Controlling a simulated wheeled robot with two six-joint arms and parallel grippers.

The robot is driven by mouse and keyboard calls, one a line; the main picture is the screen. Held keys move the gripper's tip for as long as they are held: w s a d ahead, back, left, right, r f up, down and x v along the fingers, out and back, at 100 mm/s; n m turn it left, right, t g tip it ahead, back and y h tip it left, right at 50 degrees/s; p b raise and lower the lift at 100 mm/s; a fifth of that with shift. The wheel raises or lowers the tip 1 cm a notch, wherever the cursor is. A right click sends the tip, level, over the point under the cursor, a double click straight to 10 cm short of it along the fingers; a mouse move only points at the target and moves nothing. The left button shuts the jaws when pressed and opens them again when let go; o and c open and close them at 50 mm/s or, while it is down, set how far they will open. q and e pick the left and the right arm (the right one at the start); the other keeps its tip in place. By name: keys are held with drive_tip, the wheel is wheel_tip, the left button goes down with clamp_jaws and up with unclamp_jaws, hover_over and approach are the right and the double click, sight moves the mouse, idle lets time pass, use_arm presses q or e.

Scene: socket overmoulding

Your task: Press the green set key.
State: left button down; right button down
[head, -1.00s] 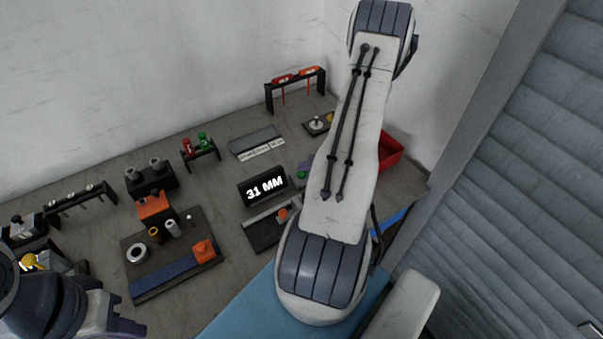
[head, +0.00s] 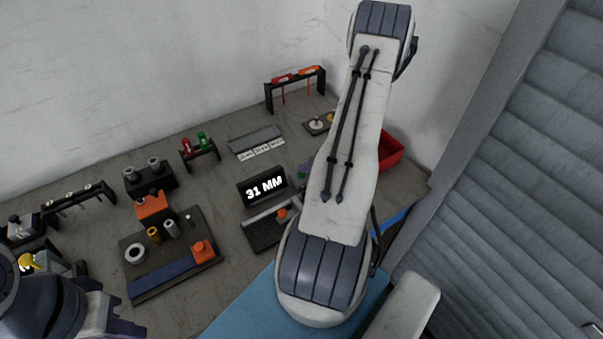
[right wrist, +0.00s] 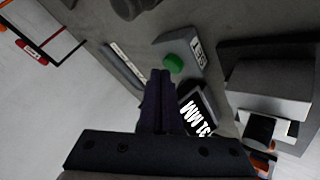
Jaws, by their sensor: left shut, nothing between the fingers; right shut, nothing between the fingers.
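The green set key (right wrist: 174,63) is a round green button on a grey box (right wrist: 183,48) with a white label in the right wrist view. My right gripper (right wrist: 160,74) is shut and empty, its dark purple fingertips just beside the key in that view. Whether they touch it I cannot tell. My left gripper is shut at the bottom left corner of the head view, mostly cut off, with a purple part (head: 128,328) showing.
A dark display (head: 263,187) reading "31 MM" stands close to the key. A fixture with an orange block (head: 282,214) lies in front of it. A red bin (head: 391,152) stands to the right, and a red and orange tool rack (head: 296,84) behind.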

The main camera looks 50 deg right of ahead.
sight(304, 175)
drive_tip(key=shift+f+b, duration=0.45)
drive_tip(key=shift+f, duration=0.05)
drive_tip(key=shift+r, duration=0.1)
idle(0.5)
drive_tip(key=shift+r+p, duration=0.7)
drive_tip(key=shift+r, duration=0.1)
drive_tip(key=shift+r, duration=0.1)
wheel_tip(304, 175, up, 5)
drive_tip(key=p, duration=0.4)
idle(0.7)
